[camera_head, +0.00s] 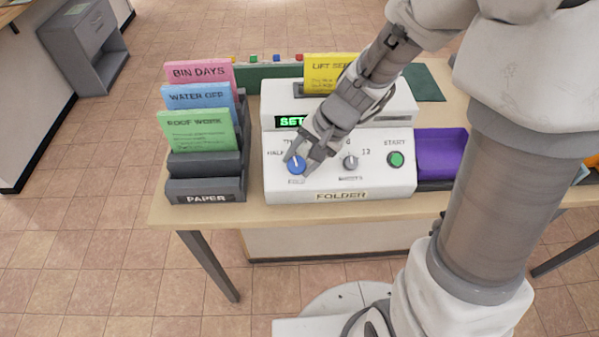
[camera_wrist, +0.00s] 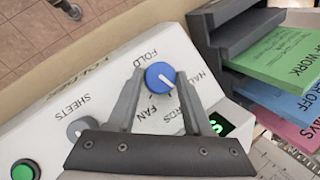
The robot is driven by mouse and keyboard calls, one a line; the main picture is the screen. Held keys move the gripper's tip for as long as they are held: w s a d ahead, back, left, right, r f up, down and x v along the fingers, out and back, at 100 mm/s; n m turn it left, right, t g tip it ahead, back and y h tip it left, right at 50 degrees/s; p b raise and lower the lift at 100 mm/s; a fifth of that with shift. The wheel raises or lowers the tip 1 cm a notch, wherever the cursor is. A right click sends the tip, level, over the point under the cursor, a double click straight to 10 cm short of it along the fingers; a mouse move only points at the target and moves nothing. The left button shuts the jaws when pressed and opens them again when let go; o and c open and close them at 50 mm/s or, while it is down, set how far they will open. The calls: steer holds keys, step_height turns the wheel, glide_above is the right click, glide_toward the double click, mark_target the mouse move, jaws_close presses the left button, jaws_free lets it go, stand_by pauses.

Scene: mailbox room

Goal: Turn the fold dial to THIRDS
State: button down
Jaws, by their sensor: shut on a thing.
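The blue fold dial (camera_head: 295,166) is at the left of the white folder machine's (camera_head: 340,190) front panel. In the wrist view the dial (camera_wrist: 159,75) has a white pointer slanting to the lower right, towards the side with the HALF and THIRDS lettering; I cannot tell exactly which mark it meets. FAN is printed below it there. My gripper (camera_head: 298,163) reaches down over the panel, its fingers on either side of the dial and shut on it. In the wrist view my gripper (camera_wrist: 160,80) partly covers the THIRDS lettering.
A grey sheets knob (camera_head: 350,162) and green START button (camera_head: 396,159) are right of the dial. A dark paper rack (camera_head: 205,190) with pink, blue and green stacks stands left. A yellow sheet (camera_head: 325,75) is in the folder's top. A purple tray (camera_head: 440,150) is at right.

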steer(key=shift+s+f+m+t+y+b, duration=0.15)
steer(key=shift+m+t+y+b, duration=0.45)
steer(key=shift+m+b, duration=1.1)
steer(key=shift+b, duration=0.45)
steer(key=shift+c, duration=1.5)
jaws_free()
steer(key=shift+d, duration=0.1)
steer(key=p+v, duration=0.4)
steer(key=v, duration=1.3)
steer(key=shift+s+d, duration=0.2)
